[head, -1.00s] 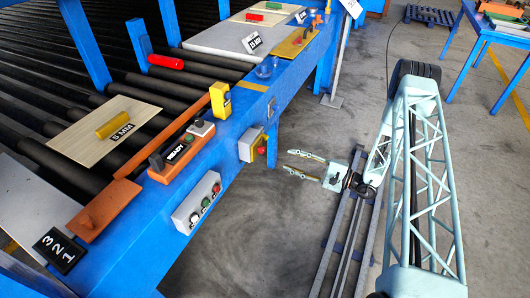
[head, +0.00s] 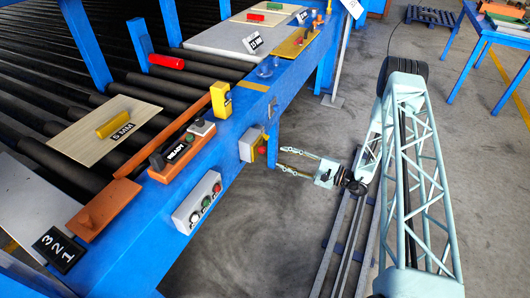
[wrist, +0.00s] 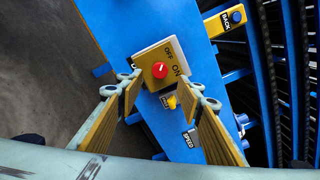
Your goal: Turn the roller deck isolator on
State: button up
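The roller deck isolator (head: 248,145) is a box with a yellowish face on the side of the blue frame. In the wrist view the isolator plate (wrist: 146,60) carries OFF and ON labels and a round red knob (wrist: 160,70) with a small pale mark. I cannot tell for sure which label the mark points at. My gripper (head: 281,159) is open and empty, its two fingers level and pointing at the isolator, a short gap away. In the wrist view my gripper (wrist: 163,88) has its fingers spread on either side below the knob, apart from it.
A yellow knob (wrist: 172,102) sits close beside the isolator plate, with a SPEED label (wrist: 190,138) further along. A yellow BACK box (wrist: 224,20) stands at upper right. A grey button box (head: 198,202) hangs on the frame. The floor (head: 255,235) below is clear.

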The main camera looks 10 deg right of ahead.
aim_at(264, 151)
jog(key=shift+b+x, duration=0.65)
jog(key=shift+x, duration=4.3)
jog(key=c, duration=0.9)
